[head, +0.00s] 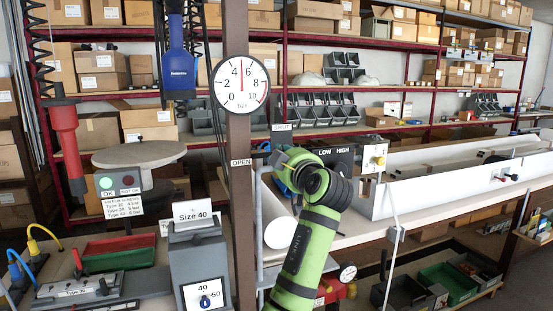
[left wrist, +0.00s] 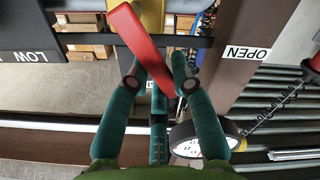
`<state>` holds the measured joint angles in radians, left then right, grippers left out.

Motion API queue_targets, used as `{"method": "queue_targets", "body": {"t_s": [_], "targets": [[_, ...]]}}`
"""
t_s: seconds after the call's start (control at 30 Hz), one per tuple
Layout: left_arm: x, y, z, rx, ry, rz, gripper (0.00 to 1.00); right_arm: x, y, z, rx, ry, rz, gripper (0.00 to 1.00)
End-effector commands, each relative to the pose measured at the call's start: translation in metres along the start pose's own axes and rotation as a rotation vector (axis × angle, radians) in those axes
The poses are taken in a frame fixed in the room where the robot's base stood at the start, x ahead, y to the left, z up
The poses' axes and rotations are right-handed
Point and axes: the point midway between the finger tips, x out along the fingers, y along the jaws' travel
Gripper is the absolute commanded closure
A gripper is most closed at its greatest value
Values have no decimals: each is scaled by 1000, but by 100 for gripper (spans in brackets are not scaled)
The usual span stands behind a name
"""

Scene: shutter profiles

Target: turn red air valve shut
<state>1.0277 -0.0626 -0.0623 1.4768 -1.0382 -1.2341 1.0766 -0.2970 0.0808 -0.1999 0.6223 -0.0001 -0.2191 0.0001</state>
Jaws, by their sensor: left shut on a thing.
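The red valve lever (left wrist: 141,38) shows in the left wrist view, slanting from the yellow valve body (left wrist: 152,14) down between my fingers. My left gripper (left wrist: 160,80) has its teal fingers on either side of the lever's end and is shut on it. In the head view my green arm and wrist cover the lever, and the gripper (head: 277,175) is mostly hidden behind them. The SHUT label (head: 282,127) is above the wrist, and the OPEN label (head: 241,162) is on the brown post to its left. My right gripper is not in view.
The pressure gauge (head: 240,83) on the brown post (head: 239,220) has its red needle pointing up, between 4 and 6. A blue hanging tool (head: 180,62) is left of the post. A grey Size 40 box (head: 196,250) stands below. A long white trough (head: 440,180) lies right.

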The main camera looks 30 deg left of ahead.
Motion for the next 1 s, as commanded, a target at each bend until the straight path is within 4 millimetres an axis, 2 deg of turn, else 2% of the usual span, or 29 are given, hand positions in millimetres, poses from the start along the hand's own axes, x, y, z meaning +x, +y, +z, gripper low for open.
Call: {"method": "queue_targets", "body": {"t_s": [0.5, 1.0], "targets": [[0, 22, 4, 413, 6, 2, 100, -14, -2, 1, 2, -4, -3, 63], [0, 27, 8, 543, 7, 2, 100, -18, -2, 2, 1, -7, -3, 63]]}}
